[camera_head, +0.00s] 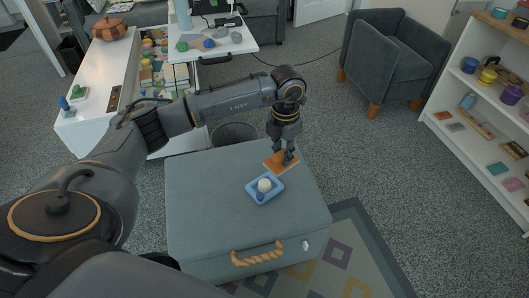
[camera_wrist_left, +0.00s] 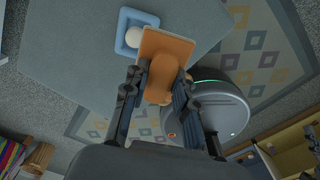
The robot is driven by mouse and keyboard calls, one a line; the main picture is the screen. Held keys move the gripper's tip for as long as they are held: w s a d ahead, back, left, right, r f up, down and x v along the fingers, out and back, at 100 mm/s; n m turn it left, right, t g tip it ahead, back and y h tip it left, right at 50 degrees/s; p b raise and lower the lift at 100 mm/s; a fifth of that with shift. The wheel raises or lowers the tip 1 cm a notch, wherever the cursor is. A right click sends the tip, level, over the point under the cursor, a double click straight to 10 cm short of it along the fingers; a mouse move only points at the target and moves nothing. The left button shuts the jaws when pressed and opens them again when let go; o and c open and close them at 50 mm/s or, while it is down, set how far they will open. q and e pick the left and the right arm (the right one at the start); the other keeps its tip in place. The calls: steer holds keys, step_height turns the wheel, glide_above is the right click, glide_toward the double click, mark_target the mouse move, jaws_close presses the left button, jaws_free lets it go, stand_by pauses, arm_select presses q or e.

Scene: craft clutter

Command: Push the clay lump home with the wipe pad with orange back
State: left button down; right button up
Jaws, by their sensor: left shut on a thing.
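My left gripper (camera_head: 287,157) is shut on the wipe pad with orange back (camera_head: 281,161) by its raised grip. The pad is low over the grey-blue ottoman top; I cannot tell whether it touches it. In the left wrist view, the pad (camera_wrist_left: 166,45) sits between and beyond the fingers of my left gripper (camera_wrist_left: 157,88). A pale round lump, apparently the clay lump (camera_head: 264,184), lies in a small blue tray (camera_head: 275,187) just in front of the pad. The lump (camera_wrist_left: 134,36) and tray (camera_wrist_left: 124,22) also show in the wrist view, partly covered by the pad.
The ottoman (camera_head: 205,205) has a rope handle on its front and bare room left of the tray. A bin (camera_head: 234,133) stands behind it. A patterned rug (camera_head: 352,250) lies to the right, with an armchair (camera_head: 392,62) and a shelf (camera_head: 478,105) beyond.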

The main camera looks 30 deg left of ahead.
arm_select(q)
steer(key=a+f+n+p, duration=0.1)
steer(key=a+f+n, duration=0.3)
steer(key=n, duration=0.9)
steer(key=shift+s+a+f, duration=0.2)
steer(key=shift+a, duration=0.65)
arm_select(e)
steer(key=shift+s+d+f+g+h, duration=0.2)
steer(key=shift+s+g, duration=0.25)
steer(key=shift+s, duration=0.35)
steer(key=shift+s+d+f+g, duration=0.1)
steer(key=shift+s+d+g, duration=0.25)
steer(key=shift+s, duration=0.45)
steer(key=shift+s+d+f+g+h, duration=0.15)
steer(key=shift+s+g, duration=0.35)
steer(key=shift+s, duration=0.3)
arm_select(q)
step_height(320, 180, down, 6)
steer(key=b, duration=0.3)
steer(key=shift+r, duration=0.25)
steer(key=shift+f, duration=0.25)
arm_select(e)
steer(key=w+a+r+t+y, duration=0.1)
steer(key=w+a+r+t, duration=0.2)
steer(key=w, duration=0.7)
steer(key=shift+a+t, duration=0.15)
steer(key=shift+t, duration=1.25)
steer(key=shift+y, duration=0.25)
steer(key=shift+w, duration=0.1)
